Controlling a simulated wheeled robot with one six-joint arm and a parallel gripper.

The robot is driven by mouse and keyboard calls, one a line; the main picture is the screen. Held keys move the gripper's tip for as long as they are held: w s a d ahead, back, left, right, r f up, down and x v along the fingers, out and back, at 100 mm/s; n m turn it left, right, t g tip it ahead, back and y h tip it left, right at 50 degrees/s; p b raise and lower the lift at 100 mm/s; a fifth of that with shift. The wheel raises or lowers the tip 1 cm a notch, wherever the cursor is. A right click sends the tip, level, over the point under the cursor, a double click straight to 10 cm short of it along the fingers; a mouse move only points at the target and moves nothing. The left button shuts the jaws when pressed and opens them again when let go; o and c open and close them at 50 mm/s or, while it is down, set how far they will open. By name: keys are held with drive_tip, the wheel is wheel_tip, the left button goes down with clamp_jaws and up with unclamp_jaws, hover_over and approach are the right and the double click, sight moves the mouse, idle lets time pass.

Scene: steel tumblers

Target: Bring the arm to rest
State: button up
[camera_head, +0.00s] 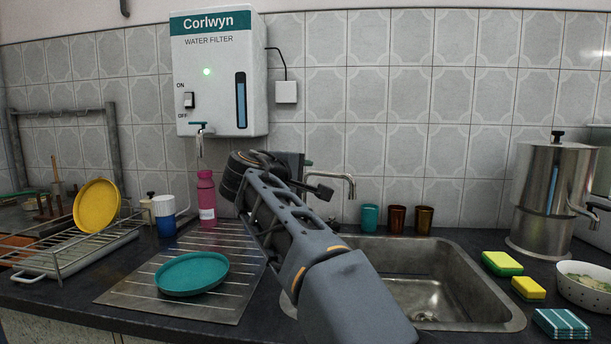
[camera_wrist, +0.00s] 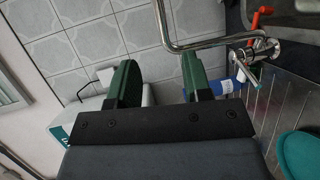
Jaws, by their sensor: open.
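My arm (camera_head: 335,275) reaches up from the bottom of the head view across the left part of the sink, bent near the tap. My gripper (camera_wrist: 160,80) is open in the wrist view, with its two dark green fingers apart. Only tiled wall shows between them, so it holds nothing. In the head view the gripper is hard to make out behind the arm's links.
The metal tap (camera_head: 340,182) stands close to my arm; its spout also crosses above the fingers in the wrist view (camera_wrist: 215,42). A water filter (camera_head: 218,75), pink bottle (camera_head: 206,195), teal plate (camera_head: 192,273), sink (camera_head: 430,265) and teal tumbler (camera_head: 370,217) are nearby.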

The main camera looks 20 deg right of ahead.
idle(0.5)
drive_tip(key=s+a+f+m+g+y+p, duration=0.1)
drive_tip(key=s+a+f+m+y+p, duration=0.1)
drive_tip(key=s+p, duration=0.5)
drive_tip(key=s+a+f+m+g+y+p, duration=0.2)
drive_tip(key=s+a+y+p, duration=0.2)
drive_tip(key=p, duration=1)
drive_tip(key=s+a+f+m+g+y+p, duration=0.2)
drive_tip(key=s+y+p, duration=0.5)
drive_tip(key=s+p, duration=0.4)
drive_tip(key=shift+a+m, duration=0.4)
drive_tip(key=shift+a, duration=0.4)
drive_tip(key=shift+r, duration=0.1)
